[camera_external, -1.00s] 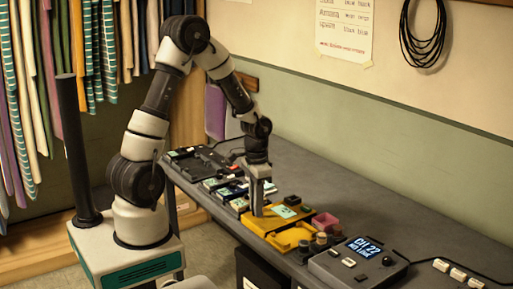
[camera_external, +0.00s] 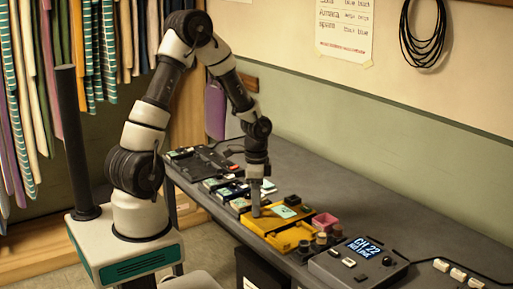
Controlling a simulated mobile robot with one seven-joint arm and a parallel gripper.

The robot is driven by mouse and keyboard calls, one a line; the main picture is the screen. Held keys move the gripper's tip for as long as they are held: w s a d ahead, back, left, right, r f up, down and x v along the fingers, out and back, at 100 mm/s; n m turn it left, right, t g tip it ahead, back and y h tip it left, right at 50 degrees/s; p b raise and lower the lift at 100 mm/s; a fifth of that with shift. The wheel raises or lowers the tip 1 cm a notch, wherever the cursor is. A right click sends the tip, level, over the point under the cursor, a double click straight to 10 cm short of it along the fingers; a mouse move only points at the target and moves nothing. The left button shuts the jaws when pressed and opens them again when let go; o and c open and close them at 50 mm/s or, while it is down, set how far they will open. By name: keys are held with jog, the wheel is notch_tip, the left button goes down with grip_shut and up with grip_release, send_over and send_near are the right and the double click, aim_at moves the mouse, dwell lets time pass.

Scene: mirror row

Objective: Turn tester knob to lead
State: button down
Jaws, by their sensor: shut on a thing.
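A grey box (camera_external: 340,270) with a lit blue display reading "CH 22" stands at the front of the bench and looks like the tester. A small dark round knob (camera_external: 387,261) sits on its right side; its pointer and marks are too small to read. My gripper (camera_external: 257,213) points straight down, away from this box, at the yellow tray (camera_external: 262,226) left of it. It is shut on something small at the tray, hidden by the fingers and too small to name.
A pink open box (camera_external: 325,222) and several dark round pieces stand between the yellow tray and the grey box. Dark trays with small units (camera_external: 200,160) lie farther back. A cable with white blocks (camera_external: 458,273) lies at right. The bench's wall side is clear.

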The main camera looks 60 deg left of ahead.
jog(key=c, duration=1.6)
grip_release()
notch_tip(320, 180, up, 18)
jog(key=p, duration=0.3)
jog(key=shift+f, duration=0.25)
